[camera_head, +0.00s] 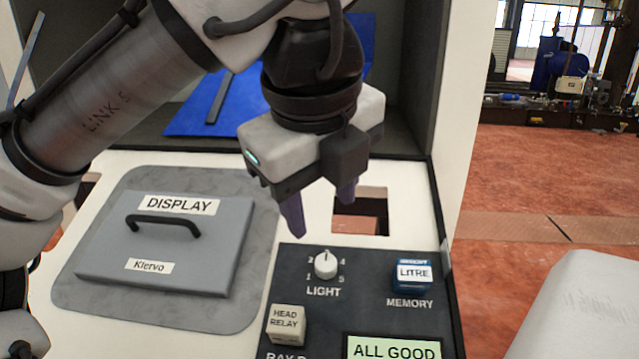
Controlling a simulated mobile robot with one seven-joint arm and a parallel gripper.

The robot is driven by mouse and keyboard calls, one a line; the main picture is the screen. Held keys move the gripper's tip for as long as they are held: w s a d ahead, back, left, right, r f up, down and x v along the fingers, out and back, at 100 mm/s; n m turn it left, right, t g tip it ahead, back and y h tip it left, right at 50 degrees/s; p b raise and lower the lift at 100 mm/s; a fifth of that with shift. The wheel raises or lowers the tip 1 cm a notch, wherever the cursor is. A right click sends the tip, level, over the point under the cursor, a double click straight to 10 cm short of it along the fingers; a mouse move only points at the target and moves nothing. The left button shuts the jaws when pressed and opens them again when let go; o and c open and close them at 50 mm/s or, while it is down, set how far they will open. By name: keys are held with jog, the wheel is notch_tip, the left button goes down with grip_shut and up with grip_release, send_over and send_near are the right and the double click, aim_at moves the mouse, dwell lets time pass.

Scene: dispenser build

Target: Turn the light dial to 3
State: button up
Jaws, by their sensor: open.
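The light dial (326,265) is a small white knob on the dark control panel (365,300), above the word LIGHT. Marks 1 and 2 show on its left and 4 and 5 on its right. The 3 cannot be made out, and which mark the knob points to is too small to tell for sure. My gripper (320,202) hangs above and behind the dial, with its two purple fingers apart and nothing between them. It does not touch the dial.
A blue and white LITRE block (412,274) sits right of the dial, above MEMORY. A HEAD RELAY block (286,325) and a green ALL GOOD screen (393,348) lie in front. A grey DISPLAY lid (170,250) with a black handle is at left. A square opening (365,215) lies behind the panel.

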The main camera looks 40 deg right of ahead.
jog(key=shift+v, duration=1.25)
